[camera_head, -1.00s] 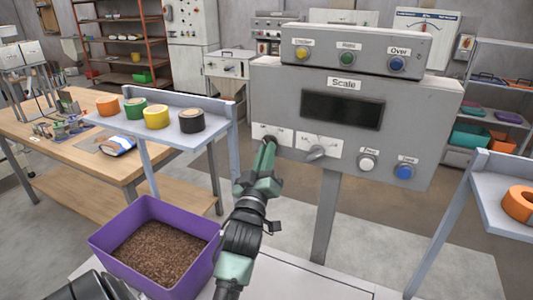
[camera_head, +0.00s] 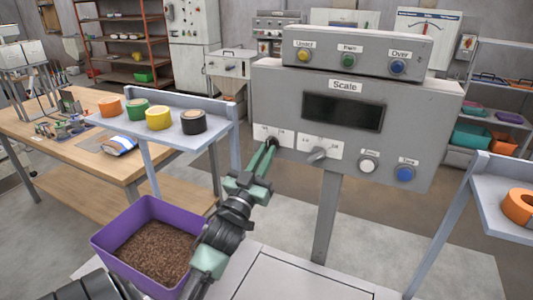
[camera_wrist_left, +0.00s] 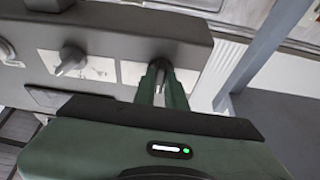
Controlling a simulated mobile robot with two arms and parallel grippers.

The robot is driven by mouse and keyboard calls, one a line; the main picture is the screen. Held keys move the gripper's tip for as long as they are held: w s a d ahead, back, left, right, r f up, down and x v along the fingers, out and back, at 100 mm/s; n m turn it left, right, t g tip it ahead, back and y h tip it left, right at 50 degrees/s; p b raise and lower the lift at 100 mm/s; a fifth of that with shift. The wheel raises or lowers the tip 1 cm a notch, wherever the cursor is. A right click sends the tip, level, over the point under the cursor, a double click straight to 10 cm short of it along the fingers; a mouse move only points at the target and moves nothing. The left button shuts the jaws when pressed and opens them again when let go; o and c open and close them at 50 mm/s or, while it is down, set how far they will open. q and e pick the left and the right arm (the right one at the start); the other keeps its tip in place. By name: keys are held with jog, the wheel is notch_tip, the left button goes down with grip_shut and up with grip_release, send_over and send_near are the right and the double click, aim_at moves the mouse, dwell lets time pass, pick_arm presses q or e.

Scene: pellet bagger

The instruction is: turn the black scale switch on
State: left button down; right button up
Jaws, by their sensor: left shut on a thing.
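The grey scale panel (camera_head: 420,120) stands in the middle, with a dark blank display (camera_head: 343,112) under the label "Scale". The black scale switch (camera_head: 272,142) sits on a white plate at the panel's lower left, mostly hidden by my fingertips. It also shows as a dark knob between the fingers in the left wrist view (camera_wrist_left: 160,66). My left gripper (camera_head: 266,154) reaches up to the switch from below and is shut on it. A grey lever knob (camera_head: 318,155) sits on the plate to its right. My right gripper does not show.
A white button (camera_head: 366,166) and a blue button (camera_head: 405,174) are on the panel's lower right. A purple bin of pellets (camera_head: 100,245) stands below left. A shelf with tape rolls (camera_head: 165,108) is left of the panel. Orange tape (camera_head: 519,207) lies at right.

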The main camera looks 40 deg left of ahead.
pick_arm(q)
jog(key=m+h, duration=0.1)
jog(key=m, duration=0.1)
jog(key=m+h+p, duration=0.1)
jog(key=m+h, duration=0.1)
jog(key=m, duration=0.1)
jog(key=m+h+p, duration=0.1)
jog(key=m, duration=0.2)
jog(key=shift+s+a, duration=0.1)
jog(key=shift+a, duration=0.15)
jog(key=shift+m, duration=0.3)
jog(key=c, duration=1.5)
grip_release()
jog(key=shift+o, duration=0.2)
jog(key=shift+s+f, duration=0.25)
jog(key=shift+s, duration=0.15)
jog(key=b+v, duration=0.2)
jog(key=v, duration=0.4)
jog(key=shift+s, duration=0.45)
